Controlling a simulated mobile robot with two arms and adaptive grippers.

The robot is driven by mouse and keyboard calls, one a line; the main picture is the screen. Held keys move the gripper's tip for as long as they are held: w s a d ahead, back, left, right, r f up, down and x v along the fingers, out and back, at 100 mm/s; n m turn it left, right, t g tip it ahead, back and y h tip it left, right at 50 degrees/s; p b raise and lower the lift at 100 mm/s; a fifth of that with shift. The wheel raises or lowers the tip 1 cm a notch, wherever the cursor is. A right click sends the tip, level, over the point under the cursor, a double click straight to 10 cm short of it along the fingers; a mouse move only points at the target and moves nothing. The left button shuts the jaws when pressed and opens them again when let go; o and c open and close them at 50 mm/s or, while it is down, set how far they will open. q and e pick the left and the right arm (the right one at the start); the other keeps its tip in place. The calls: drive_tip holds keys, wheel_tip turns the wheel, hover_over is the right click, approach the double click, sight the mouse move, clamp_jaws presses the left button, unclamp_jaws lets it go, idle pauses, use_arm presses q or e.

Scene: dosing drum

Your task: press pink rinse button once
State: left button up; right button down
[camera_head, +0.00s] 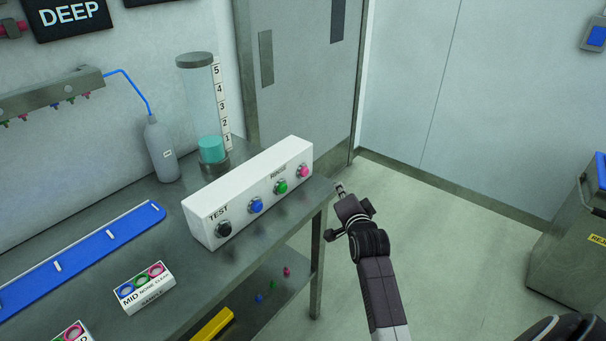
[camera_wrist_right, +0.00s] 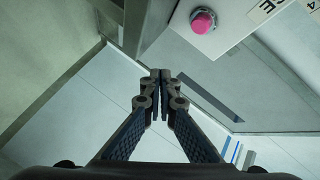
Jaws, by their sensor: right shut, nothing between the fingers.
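The pink button (camera_head: 303,171) is at the right end of the front face of a white button box (camera_head: 262,178) on the steel table. It also shows in the right wrist view (camera_wrist_right: 203,20), near the top, ahead and to the right of the fingertips. My right gripper (camera_head: 340,188) is off the table's right end, a short way right of the pink button and apart from it. In the right wrist view its fingers (camera_wrist_right: 161,76) are shut together with nothing between them. My left gripper is not in view.
The same box carries a green button (camera_head: 281,187), a blue button (camera_head: 256,206) and a black button (camera_head: 224,228). A clear cylinder (camera_head: 203,105) with teal liquid and a grey bottle (camera_head: 160,150) stand behind. A grey bin (camera_head: 570,240) stands at right. The floor between is clear.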

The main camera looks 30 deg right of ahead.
sight(304, 172)
drive_tip(key=w+a+b, duration=0.1)
drive_tip(key=w, duration=0.1)
drive_tip(key=w+a+b, duration=0.1)
drive_tip(key=w, duration=0.1)
drive_tip(key=w+a+b, duration=0.1)
drive_tip(key=w+b, duration=0.1)
drive_tip(key=w, duration=0.1)
drive_tip(key=shift+f, duration=0.15)
drive_tip(key=shift+w+a, duration=0.2)
drive_tip(key=shift+w, duration=0.4)
drive_tip(key=shift+w+a, duration=0.1)
drive_tip(key=shift+w, duration=0.05)
idle(1.1)
drive_tip(key=shift+w+a, duration=0.1)
drive_tip(key=shift+w, duration=0.15)
drive_tip(key=shift+w+a+b, duration=0.2)
drive_tip(key=shift+w+b, duration=0.1)
drive_tip(key=shift+w, duration=0.2)
idle(0.7)
drive_tip(key=shift+s, duration=0.1)
drive_tip(key=shift+s+d+p, duration=0.35)
drive_tip(key=shift+s+p, duration=0.45)
